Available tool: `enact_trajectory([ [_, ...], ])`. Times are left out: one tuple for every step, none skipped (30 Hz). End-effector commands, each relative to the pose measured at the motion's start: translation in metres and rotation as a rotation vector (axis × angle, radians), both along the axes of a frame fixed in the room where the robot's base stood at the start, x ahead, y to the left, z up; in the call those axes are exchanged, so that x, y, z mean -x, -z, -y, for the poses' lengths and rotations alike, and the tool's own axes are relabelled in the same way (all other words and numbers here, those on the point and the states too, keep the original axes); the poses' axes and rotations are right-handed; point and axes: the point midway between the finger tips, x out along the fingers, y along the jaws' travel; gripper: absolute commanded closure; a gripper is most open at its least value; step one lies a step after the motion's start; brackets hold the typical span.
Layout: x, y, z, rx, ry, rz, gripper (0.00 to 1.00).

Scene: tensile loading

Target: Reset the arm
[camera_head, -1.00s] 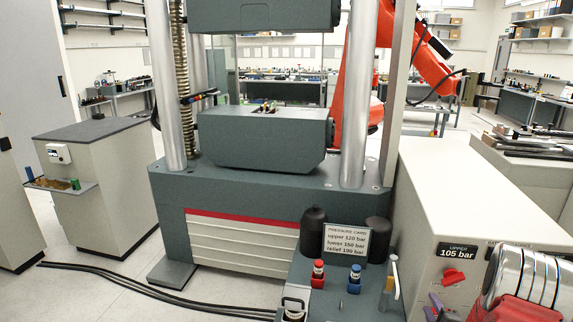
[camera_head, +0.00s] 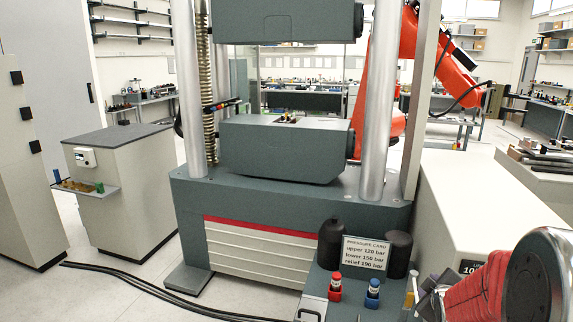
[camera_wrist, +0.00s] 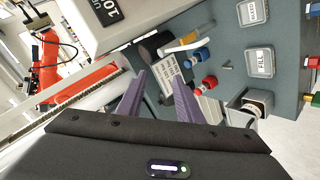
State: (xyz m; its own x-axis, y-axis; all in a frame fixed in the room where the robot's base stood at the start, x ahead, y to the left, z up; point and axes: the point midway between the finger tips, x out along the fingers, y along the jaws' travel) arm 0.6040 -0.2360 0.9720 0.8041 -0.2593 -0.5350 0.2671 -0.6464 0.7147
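My gripper (camera_wrist: 159,76) shows in the wrist view as two purple fingers spread apart, with nothing held between them. The pressure card (camera_wrist: 172,88) appears beyond the gap, apart from the fingers as far as I can tell. In the head view my red arm link and a large round grey joint fill the lower right corner.
The testing machine (camera_head: 290,212) stands in the centre. A dark console with red (camera_head: 335,287) and blue (camera_head: 372,294) valves and the pressure card (camera_head: 365,253) stands before it. A cream cabinet (camera_head: 470,205) is at right. Hoses (camera_head: 150,290) cross the floor at left.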

Motion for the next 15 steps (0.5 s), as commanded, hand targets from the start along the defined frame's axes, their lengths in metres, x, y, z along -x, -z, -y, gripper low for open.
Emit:
enact_trajectory([
  [0.004,-0.011,-0.009,-0.020,0.011,-0.002,0.67],
  [0.007,-0.015,-0.014,-0.035,0.019,-0.007,0.67],
  [0.012,-0.021,-0.020,-0.053,0.030,-0.014,0.67],
  [0.015,-0.025,-0.025,-0.068,0.040,-0.020,0.67],
  [0.019,-0.029,-0.030,-0.083,0.048,-0.025,0.67],
  [0.024,-0.034,-0.037,-0.104,0.059,-0.031,0.67],
  [0.028,-0.038,-0.041,-0.118,0.068,-0.036,0.67],
  [0.032,-0.043,-0.046,-0.133,0.077,-0.041,0.67],
  [0.037,-0.047,-0.053,-0.154,0.089,-0.048,0.67],
  [0.042,-0.050,-0.058,-0.169,0.098,-0.055,0.67],
  [0.047,-0.054,-0.063,-0.185,0.107,-0.059,0.67],
  [0.053,-0.059,-0.070,-0.204,0.116,-0.067,0.67],
  [0.057,-0.062,-0.075,-0.219,0.122,-0.072,0.67],
  [0.063,-0.066,-0.079,-0.231,0.133,-0.077,0.67],
  [0.070,-0.069,-0.085,-0.249,0.148,-0.084,0.67],
])
